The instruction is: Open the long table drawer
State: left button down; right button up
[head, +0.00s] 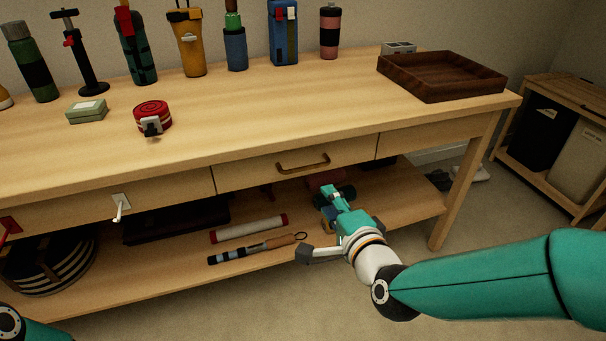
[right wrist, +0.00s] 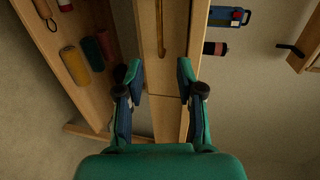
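The wooden table's long drawer (head: 242,178) looks shut, its front about flush with the table front. Its brass bar handle (head: 303,164) is in the middle of that front. It also shows in the right wrist view as a thin bar (right wrist: 161,35) at the top centre. My right gripper (head: 327,194) is in front of and below the handle, apart from it. In the right wrist view its two fingers (right wrist: 158,76) are spread with nothing held, and the handle lies beyond them. My left gripper is out of view; only part of my left arm shows at lower left.
On the tabletop are several bottles at the back, a red strap roll (head: 152,115), a green box (head: 87,111) and a brown tray (head: 440,77). The lower shelf holds a white roll (head: 248,229) and other items. A bin stand (head: 550,135) is at right.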

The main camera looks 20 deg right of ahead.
aim_at(303, 167)
jog(key=p+x, duration=0.6)
jog(key=x, duration=1)
jog(key=shift+w+f+p, duration=0.15)
jog(key=shift+w+p, duration=0.1)
jog(key=shift+p, duration=0.15)
grip_shut()
